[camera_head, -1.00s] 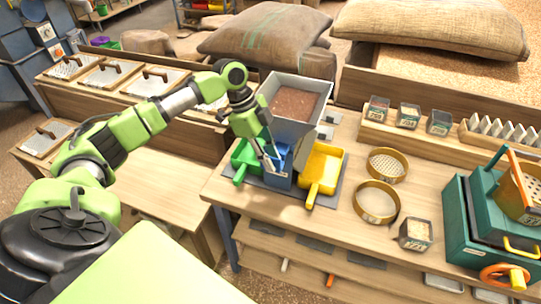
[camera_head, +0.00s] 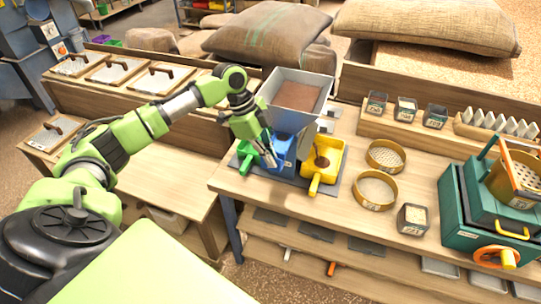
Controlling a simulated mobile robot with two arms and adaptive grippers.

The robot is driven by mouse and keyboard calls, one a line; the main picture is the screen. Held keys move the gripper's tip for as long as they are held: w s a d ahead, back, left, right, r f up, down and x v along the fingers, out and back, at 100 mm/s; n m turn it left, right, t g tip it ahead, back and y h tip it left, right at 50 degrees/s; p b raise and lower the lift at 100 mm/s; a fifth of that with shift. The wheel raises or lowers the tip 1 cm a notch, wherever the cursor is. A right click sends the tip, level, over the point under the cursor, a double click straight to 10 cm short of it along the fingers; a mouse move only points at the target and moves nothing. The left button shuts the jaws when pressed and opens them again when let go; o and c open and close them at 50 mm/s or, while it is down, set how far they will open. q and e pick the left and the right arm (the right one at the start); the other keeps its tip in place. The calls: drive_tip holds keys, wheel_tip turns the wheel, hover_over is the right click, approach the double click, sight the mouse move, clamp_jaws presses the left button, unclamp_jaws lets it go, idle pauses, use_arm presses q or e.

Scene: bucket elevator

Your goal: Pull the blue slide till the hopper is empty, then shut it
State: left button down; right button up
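The grey square-topped hopper (camera_head: 325,93) stands on the bench with brown grain (camera_head: 298,96) inside, below its rim. A blue housing (camera_head: 284,147) is under it. My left gripper (camera_head: 268,161) points down at the front left of the blue housing, with its fingers at a blue part that I take for the slide. The slide is mostly hidden by the fingers, and I cannot tell whether they are closed on it. A yellow tray (camera_head: 331,174) to the right holds a small brown heap (camera_head: 322,161). A green tray (camera_head: 246,157) is on the left, partly behind the gripper. My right gripper is not in view.
Two round sieves (camera_head: 375,190) and a small clear box (camera_head: 412,219) are on the bench to the right. A teal machine (camera_head: 482,225) stands at the right edge. Sacks (camera_head: 268,33) lie behind. The lower table (camera_head: 165,190) at left is mostly clear.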

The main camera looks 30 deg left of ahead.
use_arm(q)
drive_tip(key=shift+s+d+f+g, duration=0.1)
drive_tip(key=shift+f+g, duration=0.1)
drive_tip(key=shift+g, duration=0.1)
drive_tip(key=c, duration=2.2)
unclamp_jaws()
drive_tip(key=shift+s+r, duration=0.25)
drive_tip(key=shift+c, duration=0.2)
drive_tip(key=shift+w, duration=0.25)
drive_tip(key=v, duration=1.2)
drive_tip(key=shift+s, duration=0.3)
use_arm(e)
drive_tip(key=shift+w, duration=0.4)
use_arm(q)
drive_tip(key=shift+f, duration=0.1)
